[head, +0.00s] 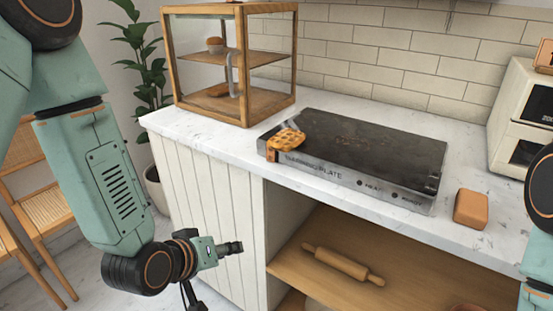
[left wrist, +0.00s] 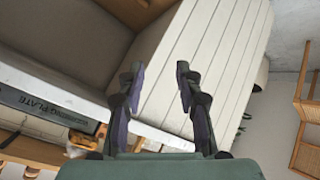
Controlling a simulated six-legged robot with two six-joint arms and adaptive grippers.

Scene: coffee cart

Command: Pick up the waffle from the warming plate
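The golden-brown waffle (head: 286,139) lies at the front left corner of the black warming plate (head: 365,150) in the head view, seeming to overhang its front edge. In the left wrist view, the warming plate (left wrist: 45,107) is at the left, and an orange-brown piece that looks like the waffle (left wrist: 80,143) is partly hidden near my gripper. My left gripper (left wrist: 158,75) is open and empty, its fingers apart in front of the white cabinet panel. My right gripper is out of view.
A wooden glass display case (head: 237,120) stands behind and left of the plate. An orange-brown block (head: 471,208) sits right of the plate, near a white machine (head: 522,110). A rolling pin (head: 343,265) lies on the shelf below. Bare counter (head: 205,128) lies left of the plate.

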